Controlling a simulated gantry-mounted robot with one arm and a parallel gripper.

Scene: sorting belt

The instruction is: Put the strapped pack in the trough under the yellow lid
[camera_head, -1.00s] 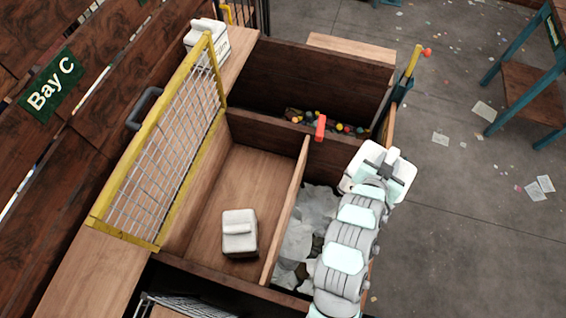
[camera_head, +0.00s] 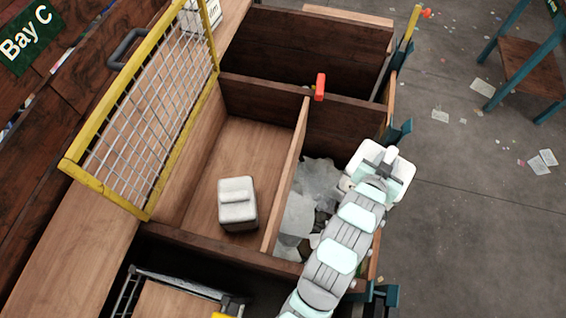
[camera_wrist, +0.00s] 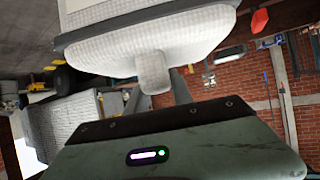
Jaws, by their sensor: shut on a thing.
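A white strapped pack (camera_head: 400,172) hangs in my gripper (camera_head: 379,166), which is shut on its raised grip in the head view. The pack (camera_wrist: 150,42) fills the top of the wrist view, its grip block (camera_wrist: 153,72) pointing at my gripper. It is over the right wall of the paper-filled compartment. The yellow lid (camera_head: 157,187), a frame with wire mesh, stands raised along the left of the open wooden trough (camera_head: 200,205). Another white pack (camera_head: 237,212) lies on that trough's floor. The held pack is right of this trough, beyond the divider.
A divider (camera_head: 285,180) separates the trough from the compartment holding crumpled paper (camera_head: 305,200). A further white pack (camera_head: 205,18) sits behind the mesh. A darker bin (camera_head: 315,50) lies beyond, and open floor is at right.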

